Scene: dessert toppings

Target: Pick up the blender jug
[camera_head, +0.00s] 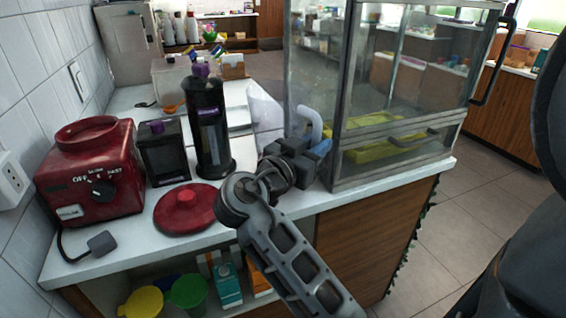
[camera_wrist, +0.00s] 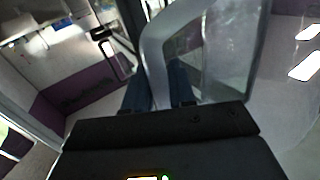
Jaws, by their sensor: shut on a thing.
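The blender jug (camera_head: 265,115) is a clear, see-through vessel with a pale grey handle, partly hidden behind my arm in the head view. My gripper (camera_head: 318,150) is at the handle, beside the glass case. In the wrist view the jug (camera_wrist: 232,60) fills the right of the middle, and its handle (camera_wrist: 155,52) runs down between the fingers of my gripper (camera_wrist: 160,92). My gripper is shut on the handle. I cannot tell whether the jug's bottom touches the counter.
The red blender base (camera_head: 88,180) and red lid (camera_head: 188,207) are on the white counter at left. A black bottle (camera_head: 209,125) and a black box (camera_head: 164,155) stand between them and the jug. A glass display case (camera_head: 385,100) stands close at right.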

